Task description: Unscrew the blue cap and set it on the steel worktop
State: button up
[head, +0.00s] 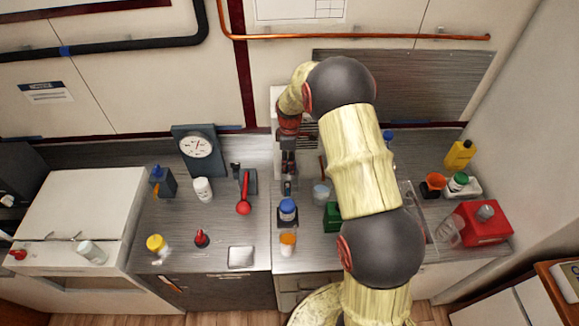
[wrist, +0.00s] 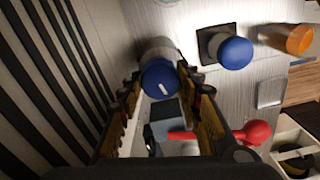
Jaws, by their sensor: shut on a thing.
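A blue cap with a white mark (wrist: 160,80) sits between my gripper's fingertips, which are shut on it. A pale, rounded body (wrist: 155,50) shows directly behind the cap; I cannot tell whether the two are still joined. In the head view my gripper (head: 288,184) points down over the steel worktop (head: 255,183), and the cap is mostly hidden by the fingers. Another blue cap (head: 288,206) tops a jar on a dark square base, just in front of my gripper; it also shows in the wrist view (wrist: 235,53).
A red-knobbed lever (head: 243,207) stands left of my gripper. An orange-topped container (head: 288,239) and a silver square plate (head: 241,256) lie nearer the front edge. A clear container (head: 321,193) and a green box (head: 332,218) stand to the right. Bare worktop shows at left.

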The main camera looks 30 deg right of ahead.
jog(key=shift+r, duration=0.1)
jog(key=shift+r+p, duration=1.3)
jog(key=shift+r, duration=1.1)
jog(key=shift+s+a, duration=0.1)
